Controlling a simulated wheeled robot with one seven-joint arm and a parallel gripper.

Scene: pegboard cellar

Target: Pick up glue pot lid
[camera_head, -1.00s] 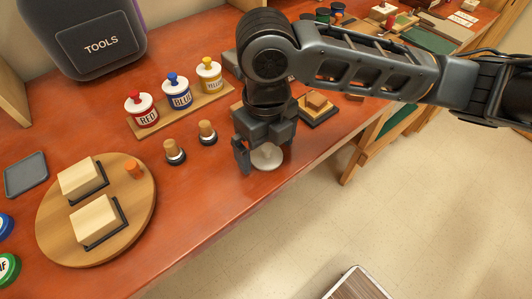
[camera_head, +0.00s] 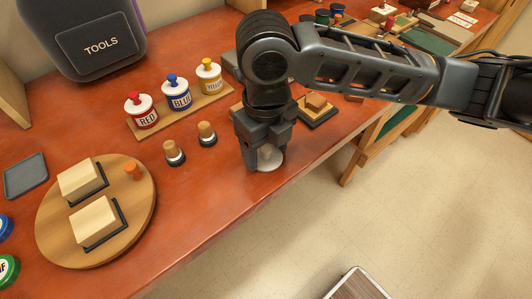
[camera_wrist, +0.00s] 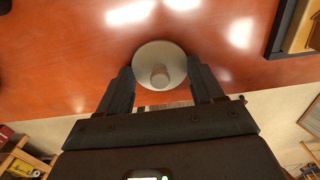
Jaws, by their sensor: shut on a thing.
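The glue pot lid (camera_head: 269,161) is a pale grey-white disc with a knob, near the front edge of the red-brown bench. It also shows in the wrist view (camera_wrist: 160,58), with its knob toward my fingers. My gripper (camera_head: 262,160) points down over the lid, its fingers around it. The finger contact is partly hidden in the head view.
Two stampers (camera_head: 207,134) stand left of my gripper. A round wooden board (camera_head: 140,208) holds two blocks. A dark tray (camera_head: 318,112) lies close right.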

